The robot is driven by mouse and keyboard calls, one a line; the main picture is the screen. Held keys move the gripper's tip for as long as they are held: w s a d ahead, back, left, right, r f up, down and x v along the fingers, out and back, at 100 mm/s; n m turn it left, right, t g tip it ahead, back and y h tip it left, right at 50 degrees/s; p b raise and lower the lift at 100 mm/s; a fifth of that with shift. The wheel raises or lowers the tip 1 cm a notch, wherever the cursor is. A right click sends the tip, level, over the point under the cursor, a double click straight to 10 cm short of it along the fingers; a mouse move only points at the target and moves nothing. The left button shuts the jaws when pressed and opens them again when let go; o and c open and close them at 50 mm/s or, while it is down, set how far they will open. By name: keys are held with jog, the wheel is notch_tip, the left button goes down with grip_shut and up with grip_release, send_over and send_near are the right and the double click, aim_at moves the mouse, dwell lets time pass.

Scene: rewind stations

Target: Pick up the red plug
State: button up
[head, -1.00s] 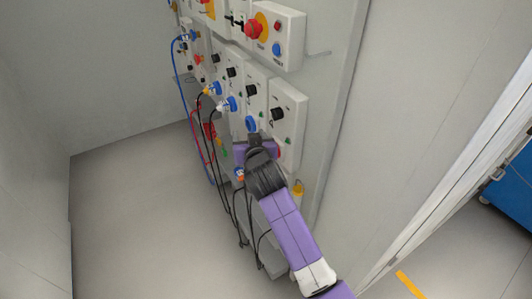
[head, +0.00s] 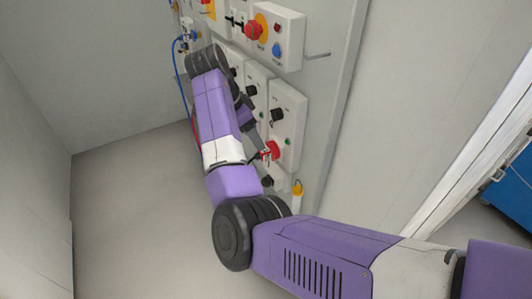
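A red plug-like part (head: 270,150) shows at the lower end of the rightmost white station box, just right of my forearm. A small dark and white piece touches its left side in the picture; I cannot tell whether it belongs to the plug or to my fingers. My gripper (head: 256,138) is at the end of the purple hand, just above and left of the red part. Its fingertips are too small and too hidden to show whether they are open or shut. My forearm covers much of the left station boxes and their cables.
A wall panel carries several white boxes with black knobs. An upper box has a red button (head: 254,29) and a blue one (head: 276,50). A blue cable (head: 181,85) hangs left of my arm. A yellow-topped part (head: 298,189) is low right. The left floor is clear.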

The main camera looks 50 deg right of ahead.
jog(key=shift+d+p+x, duration=0.15)
jog(key=shift+p+x, duration=0.45)
jog(key=shift+x, duration=1.3)
jog(key=shift+d+p+x, duration=0.15)
jog(key=shift+p+x, duration=0.4)
jog(key=shift+x, duration=1.3)
jog(key=shift+s+r, duration=0.1)
jog(key=c, duration=1.3)
jog(key=shift+a+r, duration=0.3)
jog(key=shift+r, duration=0.05)
grip_shut()
jog(key=w+a+r+b, duration=0.4)
jog(key=a+r, duration=0.3)
jog(key=a, duration=0.5)
jog(key=shift+a+r, duration=0.2)
jog(key=shift+a, duration=0.2)
jog(key=o, duration=0.6)
grip_release()
grip_shut()
jog(key=shift+w+a+p, duration=0.15)
jog(key=shift+w+a, duration=0.05)
jog(key=shift+a, duration=0.55)
jog(key=shift+w+a+p, duration=0.15)
jog(key=shift+w+a, duration=0.05)
jog(key=shift+a, duration=0.55)
